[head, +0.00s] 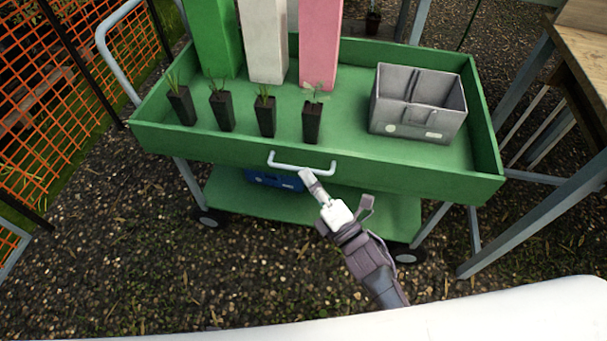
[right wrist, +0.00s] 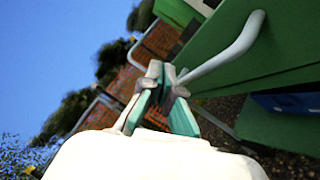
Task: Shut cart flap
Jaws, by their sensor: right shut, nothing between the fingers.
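The green cart (head: 350,88) stands in front of me. Its front flap (head: 220,147) carries a light grey bar handle (head: 301,169) and looks upright, in line with the cart's side walls; I cannot tell if it is fully shut. My right gripper (head: 307,178) is shut and empty, its fingertips at the handle's lower edge in the head view. In the right wrist view the fingers (right wrist: 167,88) are beside one end of the handle (right wrist: 228,50), with the green flap (right wrist: 250,72) behind; whether they touch is unclear. My left gripper is not in view.
Several dark seedling pots (head: 222,112) and a grey caddy (head: 415,105) stand on the cart's top. Green, white and pink blocks (head: 263,40) stand behind. A blue box (head: 275,181) sits on the lower shelf (head: 375,213). A wooden table (head: 575,55) is at right, orange fencing (head: 65,95) at left.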

